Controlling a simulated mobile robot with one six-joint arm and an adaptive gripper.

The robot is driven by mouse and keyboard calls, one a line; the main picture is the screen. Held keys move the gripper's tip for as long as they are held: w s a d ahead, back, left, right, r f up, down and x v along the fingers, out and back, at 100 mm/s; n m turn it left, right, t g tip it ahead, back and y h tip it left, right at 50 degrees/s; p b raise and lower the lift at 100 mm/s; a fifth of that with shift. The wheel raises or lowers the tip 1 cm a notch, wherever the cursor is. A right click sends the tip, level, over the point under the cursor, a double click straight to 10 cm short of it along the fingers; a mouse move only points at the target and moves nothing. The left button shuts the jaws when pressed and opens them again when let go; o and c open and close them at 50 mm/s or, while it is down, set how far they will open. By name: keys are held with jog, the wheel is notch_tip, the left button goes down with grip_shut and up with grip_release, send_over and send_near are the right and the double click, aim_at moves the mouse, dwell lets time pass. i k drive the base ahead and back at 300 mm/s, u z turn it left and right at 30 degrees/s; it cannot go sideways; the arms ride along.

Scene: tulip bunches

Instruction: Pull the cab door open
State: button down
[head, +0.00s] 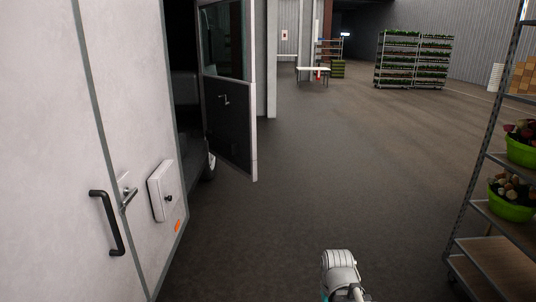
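The cab door (230,105) stands open on the left, swung out from the white vehicle body. Its dark inner side with a window and a small inner handle (224,99) faces me. A dark gap into the cab shows to its left. In front of it, the vehicle's white side (60,130) carries a black vertical grab handle (107,222), a small metal latch (128,196) and a white box with a black knob (161,190). Part of my arm shows at the bottom edge, right of centre, apart from the door. My gripper is not in view.
A metal rack (480,160) with green flower pots (512,206) stands close on the right. The dark floor (310,170) between vehicle and rack is clear. A white table (313,70) and a plant trolley (412,60) stand far back. A pillar rises behind the door.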

aim_at(230, 131)
jog(key=z, duration=0.1)
jog(key=i, duration=2.3)
jog(key=u, duration=0.45)
jog(key=i, duration=1.45)
jog(key=u, duration=0.3)
